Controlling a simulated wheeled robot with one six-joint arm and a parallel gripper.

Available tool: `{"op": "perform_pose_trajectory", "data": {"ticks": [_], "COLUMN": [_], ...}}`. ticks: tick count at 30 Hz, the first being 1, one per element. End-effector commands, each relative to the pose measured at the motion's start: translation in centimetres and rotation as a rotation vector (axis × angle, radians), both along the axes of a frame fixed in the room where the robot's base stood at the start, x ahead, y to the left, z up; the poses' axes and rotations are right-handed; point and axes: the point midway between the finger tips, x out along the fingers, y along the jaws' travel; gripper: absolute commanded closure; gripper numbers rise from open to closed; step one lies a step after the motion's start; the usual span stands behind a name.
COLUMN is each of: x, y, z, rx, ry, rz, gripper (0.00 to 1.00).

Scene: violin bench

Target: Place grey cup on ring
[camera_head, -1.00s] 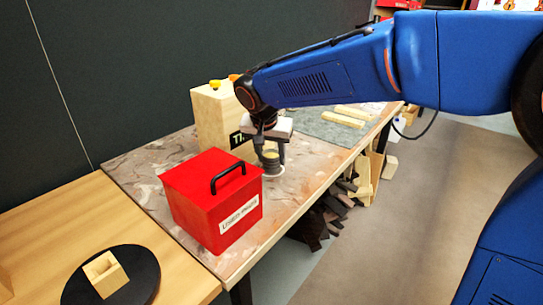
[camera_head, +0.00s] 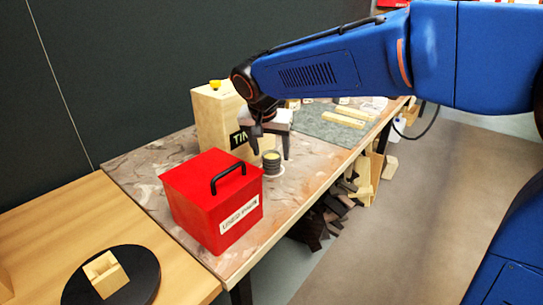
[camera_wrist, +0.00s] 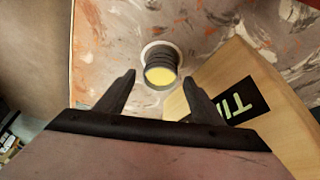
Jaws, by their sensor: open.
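The grey cup (camera_head: 271,162), ribbed and with a yellow top, stands upright on the white ring (camera_head: 279,174) on the bench. In the wrist view the cup (camera_wrist: 161,70) sits inside the outline of the ring (camera_wrist: 146,50), with part of the ring showing past it. My gripper (camera_head: 270,151) is open and empty, a little above and behind the cup. In the wrist view the fingertips of my gripper (camera_wrist: 158,84) are spread on either side, apart from the cup.
A red box (camera_head: 212,203) with a black handle stands left of the cup. The bench's front edge (camera_head: 300,215) is to the right. A grey mat (camera_head: 325,128) lies farther back.

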Motion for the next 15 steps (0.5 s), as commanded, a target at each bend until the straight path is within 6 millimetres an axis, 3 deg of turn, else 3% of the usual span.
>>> {"op": "perform_pose_trajectory", "data": {"ticks": [9, 15], "x": [-2.2, -3.1], "y": [0.7, 0.9], "z": [5.7, 7.7], "rx": [0.001, 0.000], "ry": [-0.002, -0.001], "rz": [0.002, 0.001], "gripper": [0.39, 0.39]}}
